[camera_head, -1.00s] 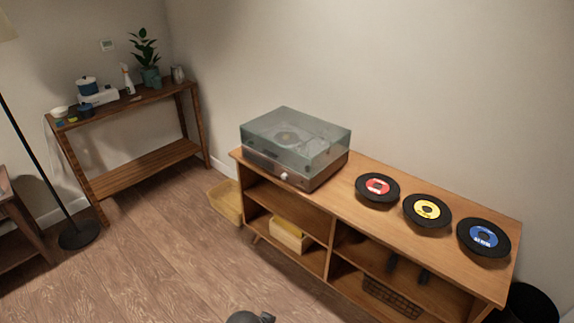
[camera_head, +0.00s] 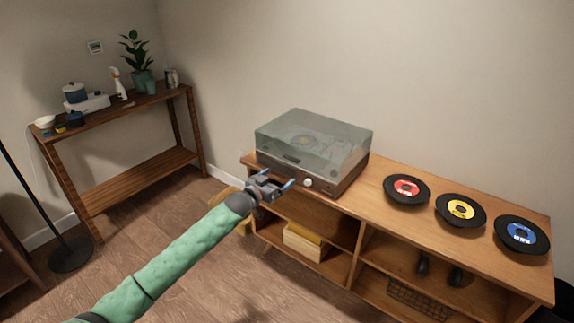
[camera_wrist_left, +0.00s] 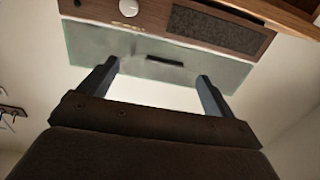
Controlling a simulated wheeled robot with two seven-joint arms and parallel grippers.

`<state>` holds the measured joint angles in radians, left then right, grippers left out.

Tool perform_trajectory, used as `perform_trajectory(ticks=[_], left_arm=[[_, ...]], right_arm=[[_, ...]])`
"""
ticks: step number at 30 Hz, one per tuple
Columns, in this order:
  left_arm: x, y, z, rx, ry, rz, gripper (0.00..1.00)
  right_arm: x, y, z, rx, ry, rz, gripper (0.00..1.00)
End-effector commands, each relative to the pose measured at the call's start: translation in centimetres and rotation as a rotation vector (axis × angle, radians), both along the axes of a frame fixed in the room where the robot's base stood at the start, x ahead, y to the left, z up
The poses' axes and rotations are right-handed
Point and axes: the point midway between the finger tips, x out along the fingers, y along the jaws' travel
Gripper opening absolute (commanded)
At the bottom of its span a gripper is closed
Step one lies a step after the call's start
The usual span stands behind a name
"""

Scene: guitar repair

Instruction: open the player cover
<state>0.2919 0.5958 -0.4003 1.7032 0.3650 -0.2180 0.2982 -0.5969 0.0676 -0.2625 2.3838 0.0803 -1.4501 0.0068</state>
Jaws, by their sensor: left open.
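The record player (camera_head: 325,187) stands on the left end of the wooden cabinet, with its clear cover (camera_head: 335,128) closed over the platter. My left gripper (camera_head: 280,181) is open and empty in front of the player's front left part. In the left wrist view the picture is upside down. There the cover's front (camera_wrist_left: 100,45) with its dark handle (camera_wrist_left: 165,61) shows between the open fingers (camera_wrist_left: 156,70), which appear apart from it. My right gripper is out of view.
Three records lie on the cabinet top (camera_head: 375,208): red-labelled (camera_head: 406,190), yellow-labelled (camera_head: 460,209) and blue-labelled (camera_head: 521,235). A box (camera_head: 303,244) sits on a shelf below. A side table (camera_head: 135,103) with a plant and pots stands at the back left.

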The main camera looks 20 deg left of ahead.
Motion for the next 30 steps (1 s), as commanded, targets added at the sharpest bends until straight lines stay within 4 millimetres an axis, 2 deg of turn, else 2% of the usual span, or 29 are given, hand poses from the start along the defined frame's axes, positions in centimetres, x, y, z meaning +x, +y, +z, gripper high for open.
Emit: perform_trajectory(ticks=[3, 6, 11, 21, 30], left_arm=[[1.2, 1.1, 1.4, -0.008, -0.037, -0.001, 0.9], [1.8, 1.3, 1.8, -0.012, -0.048, -0.001, 0.9], [3.2, 0.8, 1.9, -0.013, -0.048, -0.001, 0.9], [7.3, -0.7, 1.9, -0.013, -0.047, -0.001, 0.9], [8.7, -1.2, 1.7, -0.013, -0.047, -0.001, 0.9]], right_arm=[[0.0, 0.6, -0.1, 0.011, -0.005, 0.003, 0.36], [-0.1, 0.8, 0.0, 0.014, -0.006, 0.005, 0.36], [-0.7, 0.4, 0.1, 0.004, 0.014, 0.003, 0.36], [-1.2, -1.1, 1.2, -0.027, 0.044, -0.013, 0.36], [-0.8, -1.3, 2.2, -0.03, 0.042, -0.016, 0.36]])
